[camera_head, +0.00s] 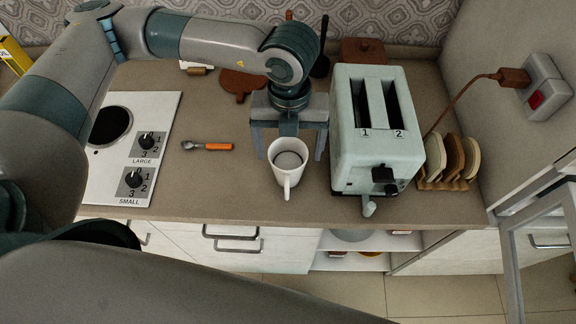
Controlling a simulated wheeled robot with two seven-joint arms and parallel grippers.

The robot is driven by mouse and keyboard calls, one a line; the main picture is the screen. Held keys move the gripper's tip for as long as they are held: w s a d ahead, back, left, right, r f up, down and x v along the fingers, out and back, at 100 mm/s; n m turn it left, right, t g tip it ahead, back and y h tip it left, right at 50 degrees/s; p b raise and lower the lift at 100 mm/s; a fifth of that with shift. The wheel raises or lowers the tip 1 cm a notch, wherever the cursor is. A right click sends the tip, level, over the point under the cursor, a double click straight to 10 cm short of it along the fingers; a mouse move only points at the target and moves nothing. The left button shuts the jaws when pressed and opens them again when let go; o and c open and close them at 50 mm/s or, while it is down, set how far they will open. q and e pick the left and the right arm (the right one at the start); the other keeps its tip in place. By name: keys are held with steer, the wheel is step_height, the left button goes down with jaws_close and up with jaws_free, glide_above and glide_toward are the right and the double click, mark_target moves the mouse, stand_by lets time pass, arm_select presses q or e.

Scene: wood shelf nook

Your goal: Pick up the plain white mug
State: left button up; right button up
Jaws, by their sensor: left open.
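The plain white mug (285,177) stands upright on the brown counter, left of the toaster. Its handle points toward the front edge and its open top faces up. My left gripper (289,155) is open, with its fingers spread wider than the mug. One finger shows on each side of the mug's far rim, with a visible gap on both sides. I cannot tell how far down the fingers reach beside it. My right gripper is not in view.
The pale two-slot toaster (365,155) stands close to the gripper's right finger. A toast rack (450,160) is beyond it. An orange-handled utensil (208,146) and a white hob (165,110) lie left. The counter (228,185) is clear left of the mug.

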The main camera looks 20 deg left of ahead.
mark_target(288, 155)
arm_select(q)
steer(key=f+p, duration=0.1)
steer(key=f, duration=0.1)
steer(key=f+p, duration=0.1)
steer(key=f, duration=0.1)
steer(key=shift+w+a, duration=0.1)
steer(key=shift+a, duration=0.1)
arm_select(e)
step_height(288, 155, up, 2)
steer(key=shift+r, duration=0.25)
arm_select(q)
steer(key=shift+r, duration=0.1)
jaws_close()
steer(key=shift+r, duration=0.25)
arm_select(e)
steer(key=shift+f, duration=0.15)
